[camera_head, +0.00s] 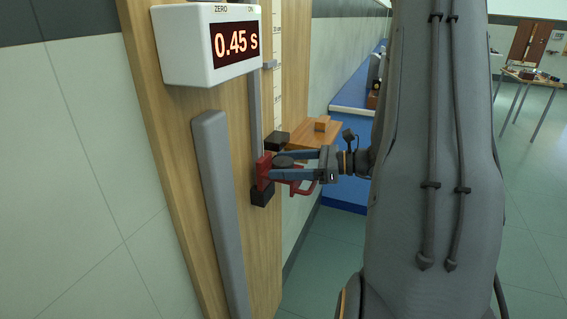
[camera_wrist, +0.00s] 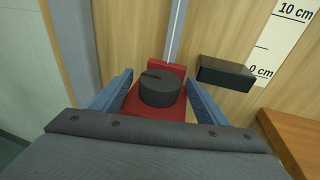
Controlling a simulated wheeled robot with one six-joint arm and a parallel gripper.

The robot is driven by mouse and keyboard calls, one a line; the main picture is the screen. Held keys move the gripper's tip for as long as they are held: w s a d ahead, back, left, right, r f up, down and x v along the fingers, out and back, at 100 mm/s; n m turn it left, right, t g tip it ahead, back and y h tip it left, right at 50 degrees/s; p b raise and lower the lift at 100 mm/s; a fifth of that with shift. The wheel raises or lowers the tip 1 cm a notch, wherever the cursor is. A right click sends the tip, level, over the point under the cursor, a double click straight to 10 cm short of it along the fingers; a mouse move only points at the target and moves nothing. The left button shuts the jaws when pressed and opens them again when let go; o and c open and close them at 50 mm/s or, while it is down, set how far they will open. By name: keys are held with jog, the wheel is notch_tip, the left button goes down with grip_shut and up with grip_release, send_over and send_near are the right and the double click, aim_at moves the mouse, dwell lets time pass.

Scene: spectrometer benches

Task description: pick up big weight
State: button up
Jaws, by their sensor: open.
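The big weight (camera_wrist: 159,90) is a dark grey slotted disc lying flat on a red carriage (camera_wrist: 176,68) in the wrist view. In the head view the weight (camera_head: 285,160) is a small dark disc, partly hidden by my gripper. My gripper (camera_wrist: 160,78) is open. Its two blue fingers stand to the left and right of the weight, with a gap visible at each side. In the head view my gripper (camera_head: 275,166) reaches in from the right at the red carriage (camera_head: 263,172).
The carriage is on a vertical rail on a wooden board (camera_head: 160,100) with a timer (camera_head: 215,45) reading 0.45 s. A black block (camera_wrist: 226,73) and scale (camera_wrist: 280,40) are right of the weight. A wooden shelf (camera_head: 303,137) with a small block is close behind my gripper.

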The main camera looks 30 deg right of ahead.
jog(key=shift+w+a, duration=0.15)
jog(key=c, duration=1.3)
jog(key=shift+r, duration=0.1)
